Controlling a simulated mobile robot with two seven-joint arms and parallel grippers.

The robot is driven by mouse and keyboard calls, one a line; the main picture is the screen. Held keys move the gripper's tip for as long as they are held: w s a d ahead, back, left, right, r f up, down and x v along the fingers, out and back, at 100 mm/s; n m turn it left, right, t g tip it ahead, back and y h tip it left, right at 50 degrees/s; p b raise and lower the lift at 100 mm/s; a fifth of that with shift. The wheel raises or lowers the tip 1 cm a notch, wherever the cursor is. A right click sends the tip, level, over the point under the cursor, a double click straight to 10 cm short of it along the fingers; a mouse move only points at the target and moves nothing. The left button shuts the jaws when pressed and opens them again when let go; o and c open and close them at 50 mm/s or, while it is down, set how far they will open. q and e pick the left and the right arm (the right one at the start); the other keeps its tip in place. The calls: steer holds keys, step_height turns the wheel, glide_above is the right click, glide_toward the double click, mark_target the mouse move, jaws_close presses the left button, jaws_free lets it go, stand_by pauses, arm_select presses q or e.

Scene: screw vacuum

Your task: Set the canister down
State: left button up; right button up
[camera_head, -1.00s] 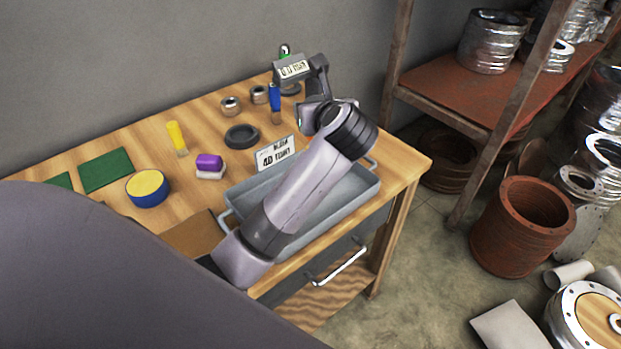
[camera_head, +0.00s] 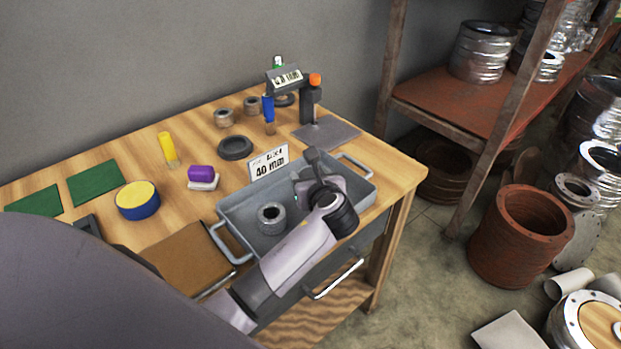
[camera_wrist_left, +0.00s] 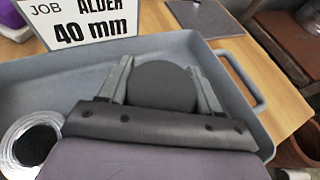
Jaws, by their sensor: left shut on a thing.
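In the left wrist view, a dark round-ended piece, which I take to be the canister (camera_wrist_left: 163,85), sits between the two grey fingers of my left gripper (camera_wrist_left: 162,82). The gripper is shut on it. In the head view my left gripper (camera_head: 306,185) is over the right half of the grey tray (camera_head: 235,208), and the arm largely hides the canister. I cannot tell whether the canister touches the tray floor. My right gripper is out of view.
A metal ring (camera_head: 271,217) lies in the tray, left of my gripper. A "40 mm" sign (camera_head: 269,164) stands at the tray's back edge. A brown board (camera_head: 188,258) lies left of the tray.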

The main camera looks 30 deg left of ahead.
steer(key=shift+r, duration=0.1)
arm_select(q)
steer(key=o, duration=1.1)
steer(key=shift+r, duration=0.15)
